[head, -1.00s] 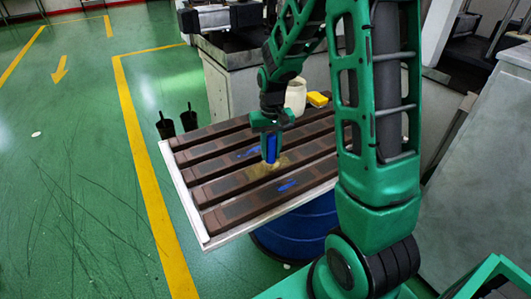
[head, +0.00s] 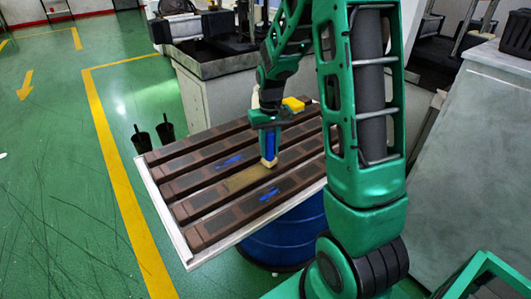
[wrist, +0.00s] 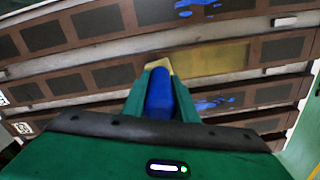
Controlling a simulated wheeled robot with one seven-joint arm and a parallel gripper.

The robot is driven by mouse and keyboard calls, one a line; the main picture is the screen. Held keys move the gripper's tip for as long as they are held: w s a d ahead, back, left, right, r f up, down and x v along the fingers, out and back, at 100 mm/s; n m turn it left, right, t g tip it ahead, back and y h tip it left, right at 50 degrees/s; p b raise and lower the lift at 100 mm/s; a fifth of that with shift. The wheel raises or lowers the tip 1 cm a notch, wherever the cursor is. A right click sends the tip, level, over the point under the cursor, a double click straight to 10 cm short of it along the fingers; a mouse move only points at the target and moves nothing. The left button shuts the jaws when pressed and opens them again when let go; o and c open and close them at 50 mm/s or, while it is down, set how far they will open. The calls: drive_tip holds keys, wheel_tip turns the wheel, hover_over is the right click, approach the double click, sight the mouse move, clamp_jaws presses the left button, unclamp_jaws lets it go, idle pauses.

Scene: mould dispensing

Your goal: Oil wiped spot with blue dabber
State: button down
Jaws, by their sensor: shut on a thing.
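My gripper (head: 268,135) is shut on the blue dabber (head: 269,145), which points down with its pale tip at the mould. The dabber also shows in the wrist view (wrist: 159,97). A glossy yellowish oiled patch (head: 245,180) lies on a middle bar of the brown mould (head: 208,193); it also shows in the wrist view (wrist: 212,61). The dabber tip is at the patch's right end in the head view and its left end in the wrist view. I cannot tell whether it touches the surface. Blue marks (head: 273,194) lie on neighbouring bars.
The mould rests over a blue drum (head: 290,235). A yellow block (head: 293,104) is at its far edge, beside a pale jar mostly hidden by my arm. Two black cups with handles (head: 142,142) stand beyond the left corner. Green floor is open at left.

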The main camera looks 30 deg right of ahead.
sight(270, 132)
drive_tip(key=shift+s+r, duration=0.1)
drive_tip(key=shift+r, duration=3.25)
drive_tip(key=shift+a, duration=0.2)
drive_tip(key=shift+d+f, duration=0.15)
drive_tip(key=shift+d, duration=0.05)
